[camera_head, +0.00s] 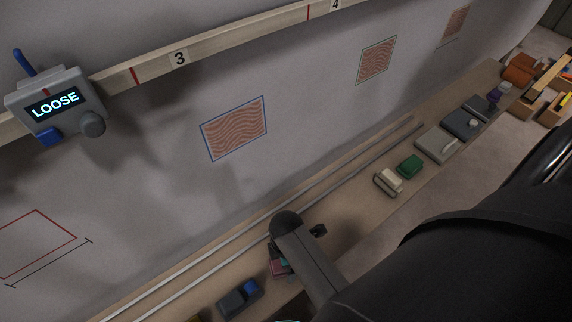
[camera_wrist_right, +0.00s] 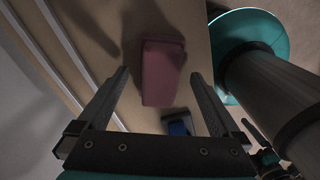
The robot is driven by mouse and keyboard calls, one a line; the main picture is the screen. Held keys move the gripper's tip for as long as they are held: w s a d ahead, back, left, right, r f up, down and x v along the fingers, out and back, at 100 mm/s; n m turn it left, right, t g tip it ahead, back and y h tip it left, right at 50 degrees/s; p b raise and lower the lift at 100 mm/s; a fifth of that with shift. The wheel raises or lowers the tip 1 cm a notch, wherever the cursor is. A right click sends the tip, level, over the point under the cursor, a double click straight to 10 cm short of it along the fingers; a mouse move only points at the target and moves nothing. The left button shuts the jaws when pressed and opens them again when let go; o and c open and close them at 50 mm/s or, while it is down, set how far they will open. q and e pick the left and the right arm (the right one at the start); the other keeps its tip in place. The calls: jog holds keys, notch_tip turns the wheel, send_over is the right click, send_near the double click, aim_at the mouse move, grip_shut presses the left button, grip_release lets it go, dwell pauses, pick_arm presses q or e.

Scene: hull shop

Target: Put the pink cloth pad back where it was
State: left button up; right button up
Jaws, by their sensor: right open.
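The pink cloth pad (camera_wrist_right: 162,73) lies on the wooden shelf, in the middle of the right wrist view. In the head view only a small pinkish part of it (camera_head: 279,268) shows beside my right arm, which hides the rest. My right gripper (camera_wrist_right: 164,85) is open, with one finger to each side of the pad in the wrist view. The fingers look apart from the pad; I cannot tell how high above it they are.
The shelf (camera_head: 345,215) runs along the grey wall, with two metal rails on it. A dark block with a blue part (camera_head: 240,298) lies near the pad. A green block (camera_head: 410,166), a cream block (camera_head: 388,182) and grey tools stand farther along. A device reading LOOSE (camera_head: 56,104) hangs on the wall batten.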

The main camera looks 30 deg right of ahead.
notch_tip(320, 180, up, 11)
jog(key=p, duration=0.4)
jog(key=shift+f, duration=0.1)
